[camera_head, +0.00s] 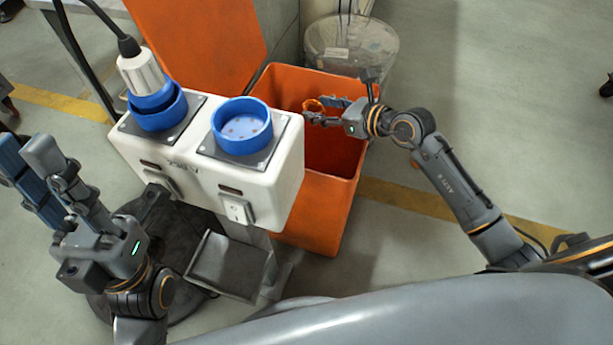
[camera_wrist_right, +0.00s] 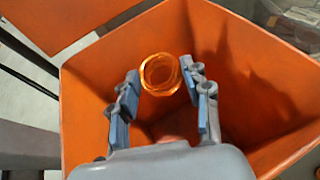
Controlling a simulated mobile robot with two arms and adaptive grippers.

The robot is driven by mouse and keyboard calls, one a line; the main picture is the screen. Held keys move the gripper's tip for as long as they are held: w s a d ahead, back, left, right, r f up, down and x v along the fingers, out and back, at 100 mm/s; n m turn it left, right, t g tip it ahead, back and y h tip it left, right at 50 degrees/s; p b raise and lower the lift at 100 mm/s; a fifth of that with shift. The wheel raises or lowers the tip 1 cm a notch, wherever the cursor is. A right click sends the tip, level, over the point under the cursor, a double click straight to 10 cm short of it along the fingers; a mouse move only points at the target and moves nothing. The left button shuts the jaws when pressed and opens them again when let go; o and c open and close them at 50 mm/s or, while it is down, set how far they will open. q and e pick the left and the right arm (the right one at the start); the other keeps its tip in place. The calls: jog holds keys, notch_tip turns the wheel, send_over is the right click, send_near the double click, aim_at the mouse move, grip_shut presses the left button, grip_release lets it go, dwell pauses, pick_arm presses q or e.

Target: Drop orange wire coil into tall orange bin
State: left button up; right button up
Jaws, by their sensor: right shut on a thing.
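The orange wire coil (camera_head: 313,104) is a small ring held at the fingertips of my right gripper (camera_head: 317,112). In the right wrist view the coil (camera_wrist_right: 147,78) sits between the fingertips of my right gripper (camera_wrist_right: 162,80), which is shut on it. The tall orange bin (camera_head: 322,205) stands open behind the white socket box. The coil and fingers are over its opening, and the bin's inner walls (camera_wrist_right: 252,60) surround them in the wrist view. My left gripper (camera_head: 42,165) is at the far left, away from the bin; its finger gap is unclear.
A white box (camera_head: 205,165) with two blue sockets stands in front of the bin, a plug (camera_head: 142,75) in the left one. A clear round bin (camera_head: 350,42) stands behind. An orange panel (camera_head: 205,40) rises at the back left.

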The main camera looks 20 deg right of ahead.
jog(key=o, duration=0.9)
jog(key=shift+o, duration=0.2)
jog(key=v, duration=1.2)
jog(key=shift+s, duration=0.1)
jog(key=shift+f, duration=0.1)
